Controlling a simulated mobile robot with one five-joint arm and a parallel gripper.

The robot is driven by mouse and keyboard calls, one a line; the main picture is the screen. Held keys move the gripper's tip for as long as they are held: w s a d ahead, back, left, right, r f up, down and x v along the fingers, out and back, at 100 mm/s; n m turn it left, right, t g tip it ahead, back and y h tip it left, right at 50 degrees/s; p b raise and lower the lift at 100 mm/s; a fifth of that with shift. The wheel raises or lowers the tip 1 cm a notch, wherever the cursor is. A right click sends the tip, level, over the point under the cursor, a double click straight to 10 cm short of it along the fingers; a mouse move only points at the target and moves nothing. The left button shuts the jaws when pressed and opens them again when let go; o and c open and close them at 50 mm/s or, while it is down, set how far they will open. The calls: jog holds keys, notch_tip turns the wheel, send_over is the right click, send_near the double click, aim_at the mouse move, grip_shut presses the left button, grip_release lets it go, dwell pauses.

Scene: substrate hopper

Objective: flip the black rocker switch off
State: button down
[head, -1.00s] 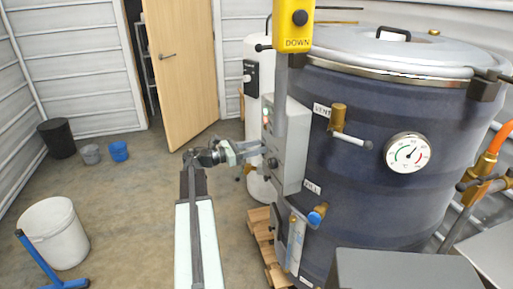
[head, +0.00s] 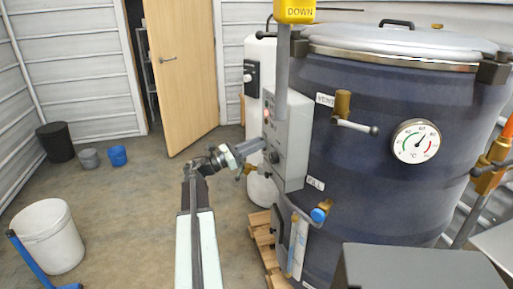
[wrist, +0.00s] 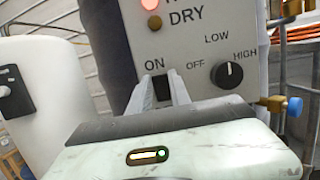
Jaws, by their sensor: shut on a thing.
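The black rocker switch (wrist: 162,88) shows in the wrist view below the ON label, on the grey front of the control box (head: 290,150). My gripper (wrist: 163,91) is at this panel, with one pale finger on each side of the switch. It is shut on the switch. The fingers and gripper body hide its lower part, so I cannot tell which way it is tilted. In the head view my gripper (head: 262,143) reaches the left face of the box, and the switch is hidden there.
A black knob (wrist: 229,75) with OFF, LOW and HIGH marks sits right of the switch. The large dark blue vessel (head: 375,150) stands behind the box. A blue-handled valve (head: 321,213) juts out below.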

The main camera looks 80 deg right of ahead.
jog(key=c, duration=1.2)
grip_release()
jog(key=b+v, duration=0.2)
jog(key=v, duration=0.6)
jog(key=shift+d, duration=0.1)
